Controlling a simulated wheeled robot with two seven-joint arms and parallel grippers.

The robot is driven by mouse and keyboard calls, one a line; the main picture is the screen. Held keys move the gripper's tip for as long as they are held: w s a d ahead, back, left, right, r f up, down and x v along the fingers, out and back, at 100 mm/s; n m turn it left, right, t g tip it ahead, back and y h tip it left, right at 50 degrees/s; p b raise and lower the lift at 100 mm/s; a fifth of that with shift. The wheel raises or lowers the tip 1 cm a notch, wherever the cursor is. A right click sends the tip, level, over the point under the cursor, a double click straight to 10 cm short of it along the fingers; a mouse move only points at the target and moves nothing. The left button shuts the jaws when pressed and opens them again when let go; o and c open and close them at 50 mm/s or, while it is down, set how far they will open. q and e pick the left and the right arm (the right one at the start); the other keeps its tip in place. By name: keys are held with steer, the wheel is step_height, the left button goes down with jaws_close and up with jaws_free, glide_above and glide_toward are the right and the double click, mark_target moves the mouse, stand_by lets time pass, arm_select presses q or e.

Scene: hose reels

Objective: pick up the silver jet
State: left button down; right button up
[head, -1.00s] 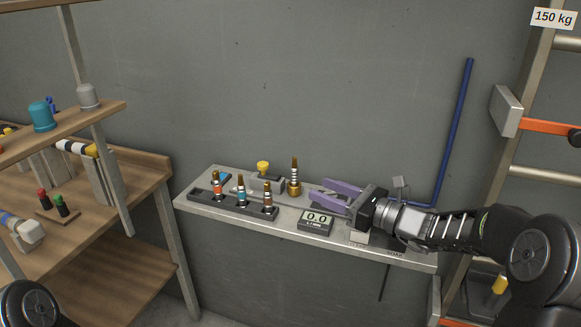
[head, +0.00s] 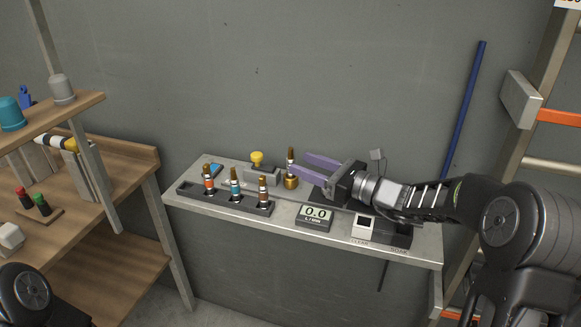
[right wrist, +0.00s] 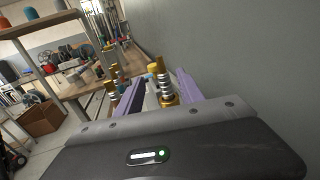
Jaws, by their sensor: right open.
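A slim jet with silver-grey bands and a brass-coloured top (head: 291,161) stands upright on a round brass base (head: 291,183) on the wall shelf. It also shows in the right wrist view (right wrist: 160,82), between the two purple fingers in the picture. My right gripper (head: 304,164) is open and empty, its fingertips just right of this jet; I cannot tell whether they reach around it. A dark rack (head: 190,190) holds an orange-banded jet (head: 208,182), a blue-banded jet (head: 235,186) and a pale-banded jet (head: 263,189). My left gripper is out of view.
A yellow-knobbed valve (head: 257,159) stands behind the rack. A gauge reading 0.0 (head: 315,214) sits at the shelf's front, with a white-topped box (head: 364,228) to its right. A blue pipe (head: 464,110) and a ladder rise at right; a wooden bench stands at left.

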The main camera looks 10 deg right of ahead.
mark_target(294, 160)
steer(key=p+x, duration=0.1)
steer(key=x, duration=0.4)
steer(key=shift+w+d+f, duration=0.1)
steer(key=shift+w+f, duration=0.05)
steer(key=shift+w, duration=0.1)
steer(key=shift+c, duration=0.4)
jaws_close()
stand_by(0.5)
